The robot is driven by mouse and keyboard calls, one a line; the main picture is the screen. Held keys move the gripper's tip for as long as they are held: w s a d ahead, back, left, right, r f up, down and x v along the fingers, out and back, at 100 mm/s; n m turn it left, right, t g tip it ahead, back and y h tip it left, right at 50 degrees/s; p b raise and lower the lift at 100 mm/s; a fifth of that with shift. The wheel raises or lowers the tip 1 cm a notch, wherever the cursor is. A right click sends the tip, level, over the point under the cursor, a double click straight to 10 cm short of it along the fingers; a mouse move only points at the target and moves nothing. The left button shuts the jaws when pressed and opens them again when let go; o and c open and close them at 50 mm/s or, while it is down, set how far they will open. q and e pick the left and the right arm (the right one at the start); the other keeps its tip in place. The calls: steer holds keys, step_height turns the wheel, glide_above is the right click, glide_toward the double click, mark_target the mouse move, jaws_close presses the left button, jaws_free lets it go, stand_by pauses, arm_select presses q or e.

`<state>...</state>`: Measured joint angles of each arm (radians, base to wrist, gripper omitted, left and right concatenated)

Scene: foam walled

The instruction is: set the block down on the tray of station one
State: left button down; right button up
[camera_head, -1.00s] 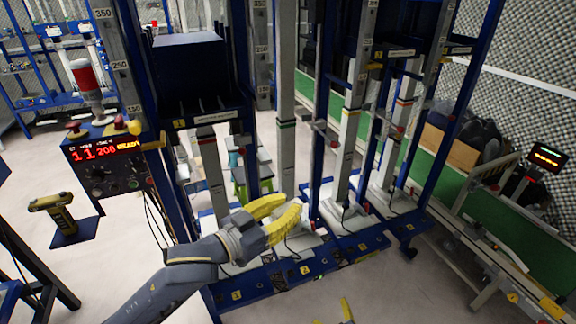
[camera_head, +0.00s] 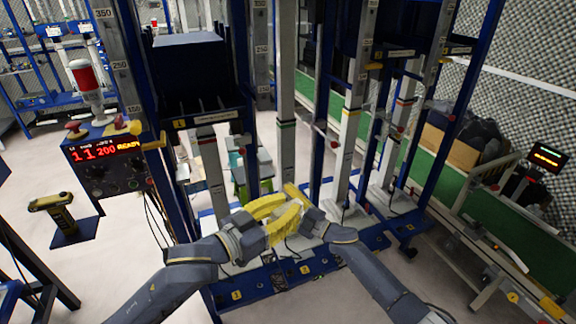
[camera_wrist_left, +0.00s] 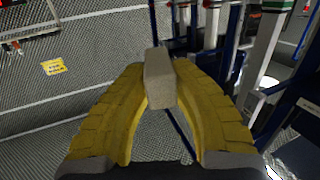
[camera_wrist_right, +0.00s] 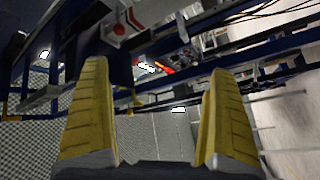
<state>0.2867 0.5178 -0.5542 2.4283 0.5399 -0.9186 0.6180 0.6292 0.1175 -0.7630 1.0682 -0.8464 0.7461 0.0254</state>
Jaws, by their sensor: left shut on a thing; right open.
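A grey block (camera_wrist_left: 160,78) shows in the left wrist view, pinched between the yellow fingertips of my left gripper (camera_wrist_left: 160,68). In the head view my left gripper (camera_head: 284,212) is in front of the posts at the picture's middle; the block is hard to make out there. My right gripper (camera_head: 298,200) is close beside it, its yellow fingers overlapping the left ones. In the right wrist view my right gripper (camera_wrist_right: 157,68) is open, with nothing between its fingers. Station one's dark blue carriage (camera_head: 192,68), labelled 1, is up and left of both grippers; I cannot tell its tray surface clearly.
Blue posts and scaled columns (camera_head: 286,95) stand behind the grippers. A control box (camera_head: 108,165) with a lit red display and a stack light is at left. A blue base frame (camera_head: 270,283) runs below. A green conveyor (camera_head: 520,230) is at right.

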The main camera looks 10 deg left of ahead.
steer(key=s+a+r+n+g+h, duration=0.1)
steer(key=s+a+r+n+g, duration=0.35)
steer(key=r+n+g, duration=0.35)
steer(key=s+a+r+n+g, duration=0.4)
steer(key=s+r+n, duration=0.15)
steer(key=r, duration=0.55)
steer(key=n+t+h, duration=0.4)
steer(key=n+h, duration=0.3)
steer(key=h, duration=1.1)
glide_toward(288, 209)
step_height(288, 209, down, 10)
steer(key=shift+d+f, duration=0.15)
steer(key=shift+c, duration=0.4)
